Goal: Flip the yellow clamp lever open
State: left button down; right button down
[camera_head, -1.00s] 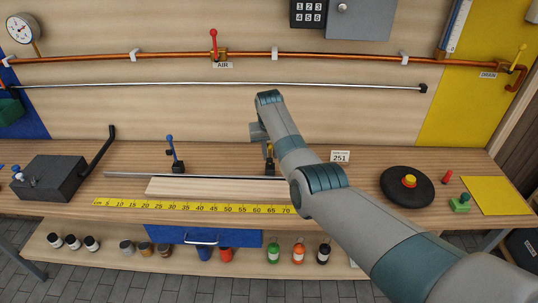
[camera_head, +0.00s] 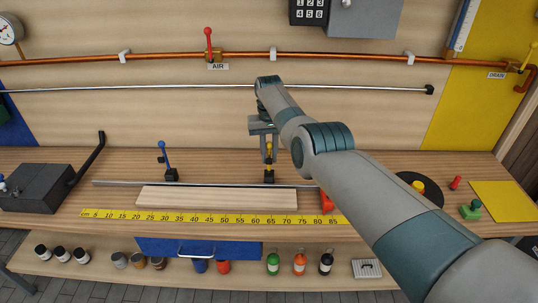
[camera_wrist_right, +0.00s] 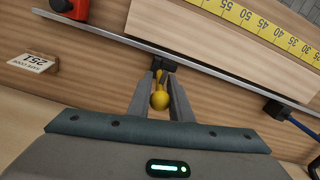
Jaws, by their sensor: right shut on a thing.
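The yellow clamp lever (camera_head: 269,148) stands roughly upright on its black base (camera_head: 269,176), at the right part of the metal rail behind the pale board. My right gripper (camera_head: 266,137) comes down over it from above and behind. In the right wrist view, the lever's round yellow knob (camera_wrist_right: 160,100) sits between the two fingers of my right gripper (camera_wrist_right: 161,85), which is shut on it. The black base (camera_wrist_right: 163,64) shows just beyond the fingertips. The blue clamp lever (camera_head: 164,152) stands further left on the rail. My left gripper is not in view.
The metal rail (camera_head: 120,183), pale board (camera_head: 215,198) and yellow ruler (camera_head: 180,217) run along the bench. A red object (camera_head: 326,202) sits at the rail's right end. A black disc (camera_head: 432,190) is partly behind my right arm. A 251 card (camera_wrist_right: 32,62) shows in the wrist view.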

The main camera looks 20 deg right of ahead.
jog(key=c, duration=1.8)
grip_release()
jog(key=shift+f, duration=0.1)
jog(key=shift+c, duration=0.2)
jog(key=shift+w, duration=0.1)
jog(key=shift+r, duration=0.8)
notch_tip(320, 180, up, 16)
jog(key=b, duration=0.2)
jog(key=shift+w+f+b, duration=0.2)
jog(key=shift+w+b, duration=0.15)
jog(key=shift+d, duration=0.1)
